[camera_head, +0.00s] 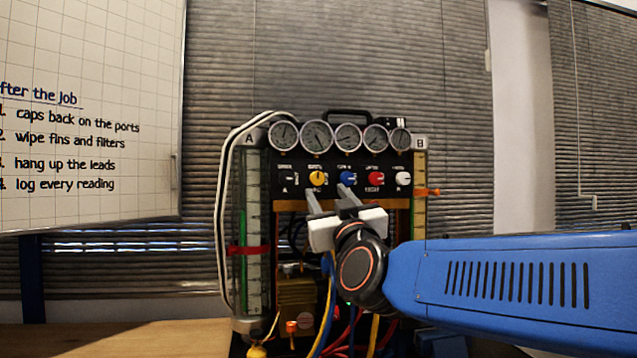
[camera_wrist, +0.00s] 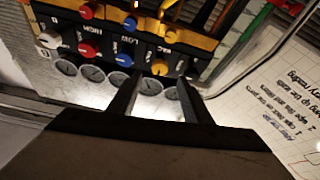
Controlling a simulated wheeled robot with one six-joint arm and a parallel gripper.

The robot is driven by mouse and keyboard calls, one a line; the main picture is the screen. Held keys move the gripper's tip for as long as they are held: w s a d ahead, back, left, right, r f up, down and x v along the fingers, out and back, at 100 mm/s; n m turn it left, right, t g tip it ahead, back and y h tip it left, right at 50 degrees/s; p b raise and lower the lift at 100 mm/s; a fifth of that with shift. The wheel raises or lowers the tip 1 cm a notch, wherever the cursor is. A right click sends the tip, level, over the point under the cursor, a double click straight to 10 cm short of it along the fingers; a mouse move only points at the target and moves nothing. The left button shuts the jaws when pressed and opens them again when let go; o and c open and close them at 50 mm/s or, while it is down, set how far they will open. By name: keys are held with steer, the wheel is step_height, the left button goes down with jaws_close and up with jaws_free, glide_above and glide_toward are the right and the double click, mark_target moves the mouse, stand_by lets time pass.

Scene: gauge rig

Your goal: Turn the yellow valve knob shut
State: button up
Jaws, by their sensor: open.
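The yellow valve knob (camera_head: 318,177) sits second from the left in the knob row on the black panel of the gauge rig, with a white pointer mark on it. In the wrist view, which looks upside down, the yellow knob (camera_wrist: 159,67) shows just beyond the gap between the fingertips. My gripper (camera_head: 330,193) is open and empty. Its two grey fingers point at the panel, just below the yellow and blue knobs in the head view. The fingers (camera_wrist: 157,84) show apart in the wrist view. I cannot tell the exact distance to the knob.
The blue knob (camera_head: 347,177) stands close on the right, then the red knob (camera_head: 376,178) and white knob (camera_head: 403,178). Several round gauges (camera_head: 317,136) line the top. Hoses (camera_head: 327,318) hang below. A whiteboard (camera_head: 90,110) stands left.

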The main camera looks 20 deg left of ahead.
mark_target(318, 181)
steer(key=x, duration=0.8)
steer(key=shift+a, duration=0.1)
steer(key=c, duration=1.1)
steer(key=shift+o, duration=0.2)
